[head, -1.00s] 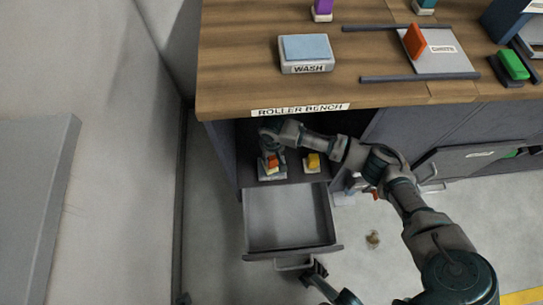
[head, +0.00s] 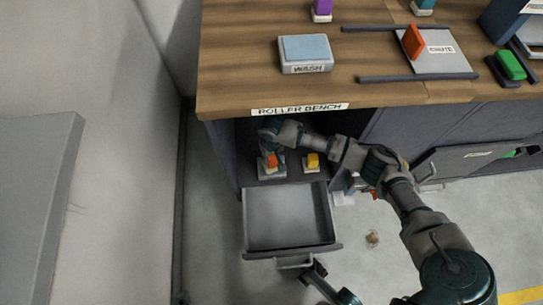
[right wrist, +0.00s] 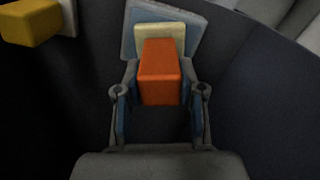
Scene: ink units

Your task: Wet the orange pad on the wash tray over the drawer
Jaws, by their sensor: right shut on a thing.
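My right gripper (head: 270,150) reaches into the open bay under the bench and is shut on the orange pad (head: 272,160). In the right wrist view the orange pad (right wrist: 160,72) sits between the fingers, with a cream layer at its far side. Beyond that layer is a blue-grey plate (right wrist: 190,22); whether the pad touches it I cannot tell. The wash tray (head: 305,67), a pale block with a blue top, stands on the bench above the open drawer (head: 287,217). My left gripper (head: 314,271) is beside the drawer handle; its fingers are unclear.
A yellow pad (head: 313,160) stands on a small base to the right in the bay; it also shows in the wrist view (right wrist: 30,24). The bench top (head: 240,60) overhangs the bay. An orange piece (head: 413,42) stands on the chute plate (head: 450,62).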

